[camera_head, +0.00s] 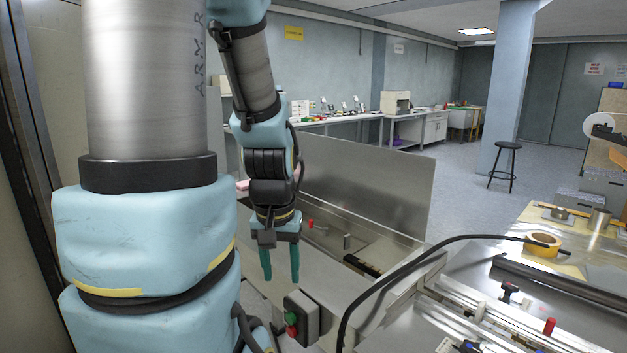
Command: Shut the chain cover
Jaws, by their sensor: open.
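The chain cover (375,178) is a large flat grey metal panel. It stands raised, nearly upright, along the far side of a metal trough (340,232), so the trough is open. Inside the trough I see a red-topped part, a small metal post and a dark chain-like strip. My gripper (279,268) hangs pointing down with two teal fingers apart and empty. In the picture it is left of the trough's opening, in front of the cover's lower left part. My arm hides the cover's left end. I cannot tell how far the gripper is from the cover.
A control box (301,318) with green and red buttons is below my gripper. A black cable (400,272) arches across the machine's right part. A yellow tape roll (542,244) lies on the worktop at right. Open floor with a black stool (506,160) lies behind.

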